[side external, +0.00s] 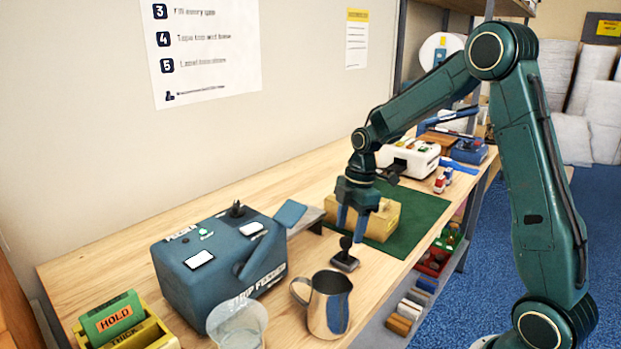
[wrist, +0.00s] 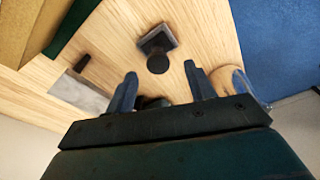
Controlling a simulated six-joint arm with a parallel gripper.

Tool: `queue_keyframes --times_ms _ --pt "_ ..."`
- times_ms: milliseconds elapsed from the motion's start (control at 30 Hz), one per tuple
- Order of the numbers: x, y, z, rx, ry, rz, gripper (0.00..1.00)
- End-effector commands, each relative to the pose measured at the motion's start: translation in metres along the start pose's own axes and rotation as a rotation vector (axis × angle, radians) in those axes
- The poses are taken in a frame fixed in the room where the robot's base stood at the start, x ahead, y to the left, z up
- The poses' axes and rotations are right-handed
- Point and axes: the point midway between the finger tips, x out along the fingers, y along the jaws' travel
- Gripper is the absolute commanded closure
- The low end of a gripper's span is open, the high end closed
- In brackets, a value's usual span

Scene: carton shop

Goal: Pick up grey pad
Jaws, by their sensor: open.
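A small square dark-grey pad with a black knob handle (side external: 345,261) stands upright on the wooden bench, and I take it for the grey pad. In the wrist view the pad (wrist: 160,38) shows just beyond the fingertips, its round knob nearest to me. My gripper (side external: 351,224) points down above the pad, fingers apart and empty. In the wrist view the gripper (wrist: 160,71) has a clear gap between its two blue fingers, with the knob close to the line between the tips. Contact with the knob cannot be seen.
A blue tape feeder (side external: 195,262) is to the left. A cardboard box (side external: 382,218) sits on a green mat (side external: 425,212) behind. The bench's front edge is near.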

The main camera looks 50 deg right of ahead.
Motion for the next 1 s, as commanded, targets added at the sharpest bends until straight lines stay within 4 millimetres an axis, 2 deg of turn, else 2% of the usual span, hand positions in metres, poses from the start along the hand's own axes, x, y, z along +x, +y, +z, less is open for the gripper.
queue_keyframes --times_ms 500,1000 --pt "0.048 0.002 0.0 -0.001 0.0 -0.002 0.46" --pt "0.05 0.003 0.001 -0.001 0.0 0.0 0.46"
